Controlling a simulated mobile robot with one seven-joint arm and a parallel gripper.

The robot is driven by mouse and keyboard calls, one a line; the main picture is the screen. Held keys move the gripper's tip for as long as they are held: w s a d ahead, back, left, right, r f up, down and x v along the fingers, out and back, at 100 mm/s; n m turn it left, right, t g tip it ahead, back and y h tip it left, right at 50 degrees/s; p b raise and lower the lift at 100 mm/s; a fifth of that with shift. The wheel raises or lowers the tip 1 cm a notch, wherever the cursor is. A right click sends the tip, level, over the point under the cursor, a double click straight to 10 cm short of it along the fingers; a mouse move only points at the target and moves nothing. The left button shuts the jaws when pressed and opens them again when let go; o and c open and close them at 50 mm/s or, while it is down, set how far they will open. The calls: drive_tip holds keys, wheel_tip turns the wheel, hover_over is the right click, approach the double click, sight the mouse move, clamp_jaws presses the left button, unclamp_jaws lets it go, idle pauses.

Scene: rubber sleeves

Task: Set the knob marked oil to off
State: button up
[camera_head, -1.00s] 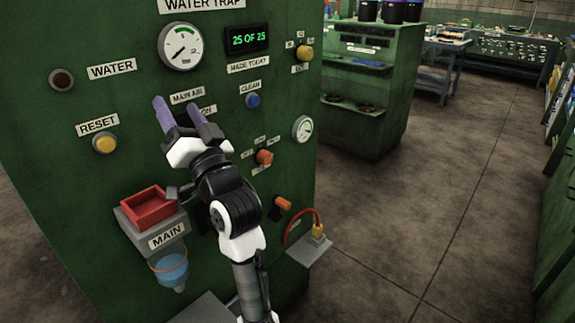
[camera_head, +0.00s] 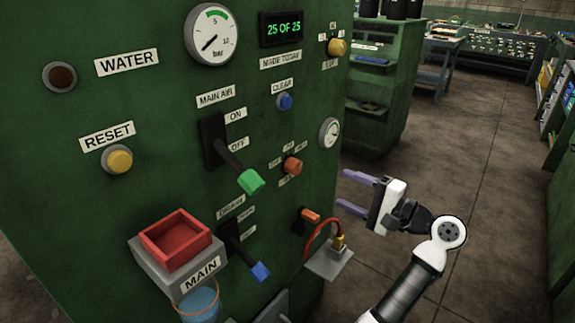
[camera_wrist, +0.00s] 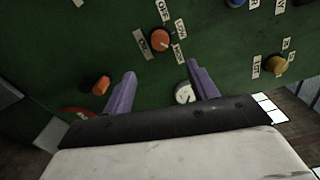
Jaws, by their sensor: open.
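The orange-red knob (camera_head: 293,166) is on the green panel, left of my gripper, with small white labels around it. Which mark the knob points to is too small to tell. My gripper (camera_head: 343,189) is open and empty, with its purple fingers toward the panel, apart from the knob. Its fingers also show in the wrist view (camera_wrist: 161,70).
A gauge (camera_head: 329,133), a blue button (camera_head: 284,102) and a yellow knob (camera_head: 337,47) are nearby. The green-handled lever (camera_head: 250,181) and blue-handled lever (camera_head: 260,271) stick out at left. Open floor lies right.

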sight(299, 169)
drive_tip(key=p+x, duration=0.2)
drive_tip(key=x, duration=1.2)
drive_tip(key=c, duration=1)
drive_tip(key=shift+f, duration=0.1)
